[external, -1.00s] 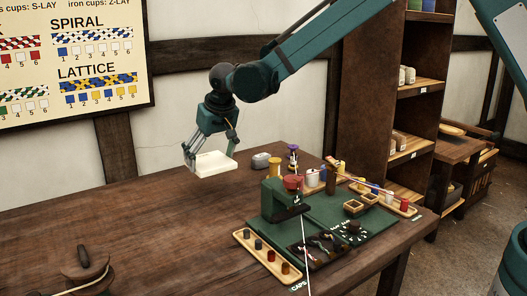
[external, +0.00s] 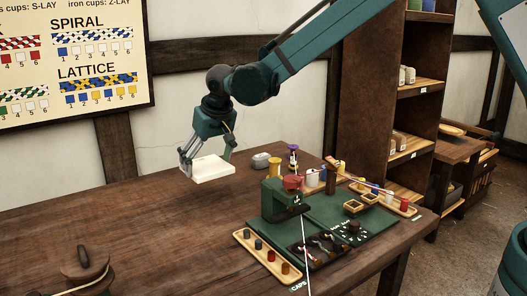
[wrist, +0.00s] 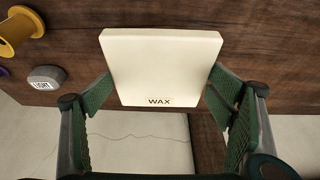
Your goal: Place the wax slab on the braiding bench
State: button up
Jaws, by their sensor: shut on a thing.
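The cream wax slab (external: 207,169) is held by my gripper (external: 205,157) just above the back edge of the brown wooden braiding bench (external: 150,225). In the wrist view the slab (wrist: 160,65) lies flat, its WAX label toward me, with a green finger pad touching each side. My gripper also shows there (wrist: 160,95). The slab appears apart from the bench top; the exact gap is hard to tell.
A grey LIGHT weight (external: 261,160), a yellow spool (external: 274,168) and a purple spool (external: 293,157) stand right of the slab. The green braiding stand (external: 279,200) and a cap tray (external: 266,255) are nearer. The bench's left middle is clear.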

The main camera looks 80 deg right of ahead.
jog(key=s+a+n, duration=0.1)
jog(key=s+a, duration=0.1)
jog(key=a, duration=0.9)
jog(key=s+a+n, duration=0.1)
jog(key=s+a, duration=0.1)
jog(key=a, duration=0.9)
jog(key=n+t+y, duration=0.1)
jog(key=n, duration=0.1)
send_over(206, 287)
jog(key=s, duration=0.1)
jog(key=shift+s+a+r+b, duration=0.15)
jog(key=shift+a+b, duration=0.2)
jog(key=shift+f+b, duration=0.55)
jog(key=shift+f, duration=2.6)
jog(key=shift+f+b, duration=0.35)
jog(key=shift+f, duration=1.55)
jog(key=shift+f, duration=0.2)
jog(key=o, duration=1.1)
jog(key=shift+r, duration=0.1)
